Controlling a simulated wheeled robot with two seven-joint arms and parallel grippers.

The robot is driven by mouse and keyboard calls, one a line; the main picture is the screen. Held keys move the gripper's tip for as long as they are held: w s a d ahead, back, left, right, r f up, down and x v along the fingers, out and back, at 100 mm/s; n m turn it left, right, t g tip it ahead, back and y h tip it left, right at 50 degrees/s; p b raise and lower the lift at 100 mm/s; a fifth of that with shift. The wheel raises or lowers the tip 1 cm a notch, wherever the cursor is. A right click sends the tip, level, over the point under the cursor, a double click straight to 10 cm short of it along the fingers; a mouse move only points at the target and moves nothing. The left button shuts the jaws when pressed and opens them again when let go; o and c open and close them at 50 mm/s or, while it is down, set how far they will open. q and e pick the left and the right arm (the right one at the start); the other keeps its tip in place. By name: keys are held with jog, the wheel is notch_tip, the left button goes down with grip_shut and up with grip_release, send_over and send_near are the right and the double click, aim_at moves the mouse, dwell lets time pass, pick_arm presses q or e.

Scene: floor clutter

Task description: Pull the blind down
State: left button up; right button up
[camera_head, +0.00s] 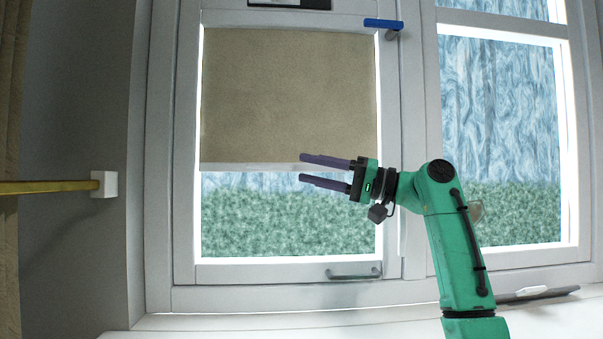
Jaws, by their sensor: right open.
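The beige blind (290,95) covers the upper part of the left window pane. Its pale bottom bar (245,167) hangs a little below the middle of the pane, with bare glass beneath. My right gripper (302,168) is at the right half of the bottom bar, fingers pointing left. The fingers are open, one at about the bar's height and one below it. I cannot tell whether they touch the bar. My left gripper is not in view.
A blue-handled latch (384,24) is at the frame's upper right. A grey handle (353,274) is on the lower frame. A brass rod (48,187) with a white bracket is at the left. A dark, flat object (540,296) lies on the sill at the right.

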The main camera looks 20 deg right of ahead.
jog(key=b+v, duration=0.1)
jog(key=v, duration=0.6)
dwell(0.3)
jog(key=shift+s, duration=0.1)
